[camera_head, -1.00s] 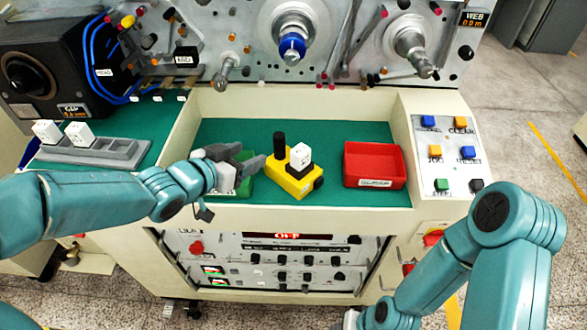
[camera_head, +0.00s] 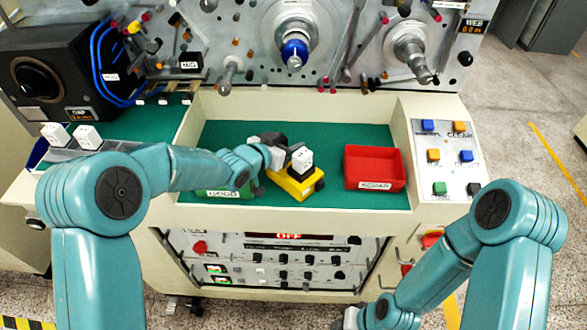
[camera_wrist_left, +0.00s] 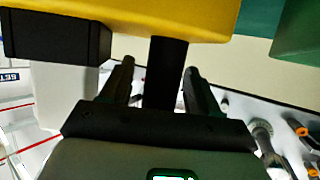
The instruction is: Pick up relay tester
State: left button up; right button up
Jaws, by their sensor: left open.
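The relay tester (camera_head: 296,186) is a yellow block on the green worktop in the head view, with a white relay (camera_head: 302,158) standing on it. My left gripper (camera_head: 278,148) is over its left side and hides the black handle there. In the left wrist view the yellow body (camera_wrist_left: 150,15) fills the top. The black handle (camera_wrist_left: 166,65) stands between the two fingers of my left gripper (camera_wrist_left: 160,78), which is open with a gap on both sides. The white relay (camera_wrist_left: 62,92) with its black socket is to the left.
A red tray (camera_head: 374,148) stands right of the tester. A green tray labelled GOOD (camera_head: 224,194) is at its left, partly under my left arm. A grey rack (camera_head: 118,145) with white relays is at far left. A button panel (camera_head: 446,160) is at right.

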pick_arm(q)
jog(key=shift+s, duration=0.15)
grip_shut()
jog(key=shift+r, duration=0.1)
notch_tip(320, 180, up, 10)
jog(key=p, duration=0.1)
jog(key=shift+p, duration=0.4)
notch_tip(320, 180, down, 9)
jog(key=b, duration=0.8)
